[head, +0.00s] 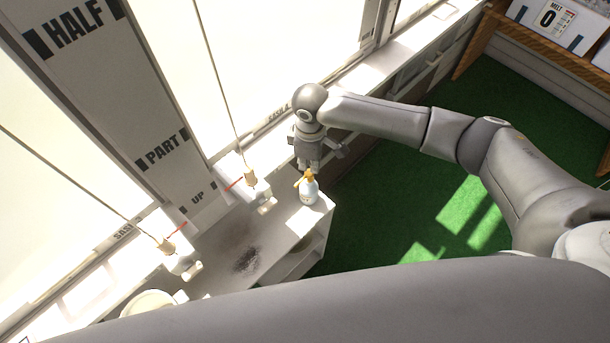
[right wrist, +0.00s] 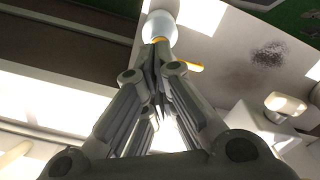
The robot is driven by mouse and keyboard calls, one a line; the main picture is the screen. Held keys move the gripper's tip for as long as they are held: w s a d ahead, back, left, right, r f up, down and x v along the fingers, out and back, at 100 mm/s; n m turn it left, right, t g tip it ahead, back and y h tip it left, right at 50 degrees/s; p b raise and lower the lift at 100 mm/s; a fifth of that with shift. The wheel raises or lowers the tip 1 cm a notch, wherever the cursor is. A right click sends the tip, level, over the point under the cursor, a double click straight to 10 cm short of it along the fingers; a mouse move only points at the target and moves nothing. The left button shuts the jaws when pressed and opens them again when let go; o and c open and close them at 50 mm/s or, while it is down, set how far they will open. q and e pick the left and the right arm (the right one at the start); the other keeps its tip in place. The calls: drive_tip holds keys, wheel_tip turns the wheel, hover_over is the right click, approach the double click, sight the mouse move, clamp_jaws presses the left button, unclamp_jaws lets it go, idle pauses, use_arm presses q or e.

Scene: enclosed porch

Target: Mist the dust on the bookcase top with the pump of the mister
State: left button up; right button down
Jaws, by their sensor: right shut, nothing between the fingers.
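The mister (head: 309,192) is a pale bottle with an orange-yellow pump head, standing upright near the far end of the white bookcase top (head: 292,222). A dark patch of dust (head: 247,260) lies on the same top, nearer to me. My right gripper (head: 309,168) is shut and empty, fingers pointing down just above the pump head; whether they touch it I cannot tell. In the right wrist view the mister (right wrist: 160,29) shows beyond the fingertips, its yellow nozzle pointing toward the dust (right wrist: 269,53). My left gripper is not in view.
Two white cord fittings (head: 259,192) (head: 183,263) stand along the window side of the bookcase. A pale round object (head: 150,303) sits at the near end. Green floor (head: 385,215) lies right of the bookcase. A sign panel (head: 165,150) reads HALF, PART, UP.

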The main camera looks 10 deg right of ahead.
sight(309, 170)
drive_tip(key=shift+f, duration=0.1)
drive_tip(key=shift+f+b, duration=0.65)
drive_tip(key=shift+f, duration=0.85)
drive_tip(key=shift+r+p, duration=3.6)
drive_tip(key=shift+p, duration=0.35)
